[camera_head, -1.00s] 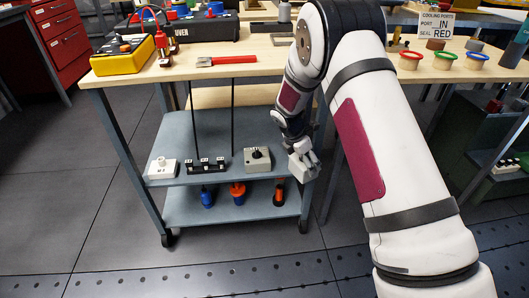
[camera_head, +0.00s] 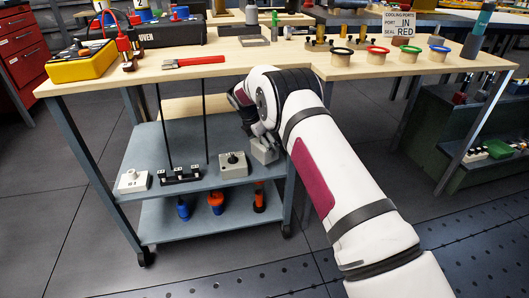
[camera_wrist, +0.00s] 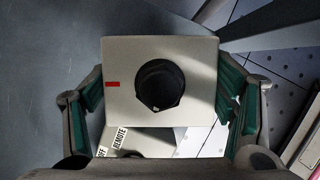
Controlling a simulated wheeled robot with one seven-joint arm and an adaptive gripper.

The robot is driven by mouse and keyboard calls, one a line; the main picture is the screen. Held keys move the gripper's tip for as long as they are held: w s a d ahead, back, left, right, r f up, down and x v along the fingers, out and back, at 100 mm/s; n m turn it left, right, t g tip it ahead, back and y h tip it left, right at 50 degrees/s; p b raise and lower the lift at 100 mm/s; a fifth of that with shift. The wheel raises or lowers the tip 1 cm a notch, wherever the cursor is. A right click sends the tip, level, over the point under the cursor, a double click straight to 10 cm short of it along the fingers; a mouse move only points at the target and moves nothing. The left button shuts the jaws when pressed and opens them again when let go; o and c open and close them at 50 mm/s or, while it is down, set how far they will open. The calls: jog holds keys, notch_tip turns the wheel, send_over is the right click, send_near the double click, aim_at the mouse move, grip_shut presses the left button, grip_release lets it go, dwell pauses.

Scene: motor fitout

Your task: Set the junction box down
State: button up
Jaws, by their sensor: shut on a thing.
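The junction box (camera_wrist: 125,65) is a pale grey square box with a round black fitting in the middle and a small red mark at its left. It sits between the two green-padded fingers of my gripper (camera_wrist: 165,100), which is shut on it. In the head view the box (camera_head: 265,151) is at the right end of the cart's middle shelf (camera_head: 215,181), right of a grey box with a black knob (camera_head: 233,164). Whether its underside touches the shelf cannot be told.
A white box (camera_head: 133,181) and a black terminal strip (camera_head: 180,177) stand left on the same shelf. The wooden worktop (camera_head: 215,70) overhangs the shelf. Thin black rods (camera_head: 205,120) hang at its middle.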

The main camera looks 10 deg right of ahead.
notch_tip(320, 180, down, 4)
jog(key=shift+w+r+b, duration=0.1)
jog(key=shift+r+b, duration=0.05)
jog(key=shift+b, duration=1.05)
jog(key=shift+r, duration=0.1)
jog(key=o, duration=1.4)
